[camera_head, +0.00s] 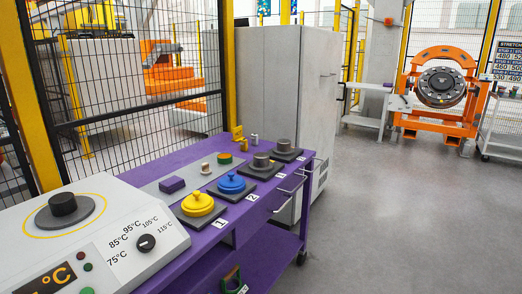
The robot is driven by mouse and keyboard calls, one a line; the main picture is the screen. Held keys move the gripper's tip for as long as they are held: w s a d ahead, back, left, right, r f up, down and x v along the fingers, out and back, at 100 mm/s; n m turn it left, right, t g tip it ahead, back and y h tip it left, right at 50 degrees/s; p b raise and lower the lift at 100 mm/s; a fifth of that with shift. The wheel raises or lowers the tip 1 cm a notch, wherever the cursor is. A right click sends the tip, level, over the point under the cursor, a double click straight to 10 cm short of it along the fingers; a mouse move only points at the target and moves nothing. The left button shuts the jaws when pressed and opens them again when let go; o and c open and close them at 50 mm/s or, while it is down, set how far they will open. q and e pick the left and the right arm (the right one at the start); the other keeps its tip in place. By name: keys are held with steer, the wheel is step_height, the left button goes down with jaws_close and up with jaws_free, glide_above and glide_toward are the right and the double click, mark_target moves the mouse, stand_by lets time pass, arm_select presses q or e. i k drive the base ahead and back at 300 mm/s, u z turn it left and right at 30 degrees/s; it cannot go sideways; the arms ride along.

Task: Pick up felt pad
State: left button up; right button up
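A small dark purple block (172,185) lies on the grey strip (150,188) along the back of the purple bench. It may be the felt pad, but I cannot tell for sure. Near it on the strip stand a small beige and dark piece (205,168) and a low green and orange round piece (225,158). Neither of my grippers shows in the head view.
The purple bench (228,230) carries a yellow lidded pot (197,204), a blue one (231,183) and grey ones (262,160) on dark numbered plates. A white heater console (110,235) fills the lower left. A grey cabinet (270,90) stands behind. The floor (400,220) at right is clear.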

mark_target(206, 171)
steer(key=z, duration=0.7)
steer(key=i, duration=1.25)
steer(key=u, duration=0.4)
steer(key=i, duration=0.75)
steer(key=u, duration=0.7)
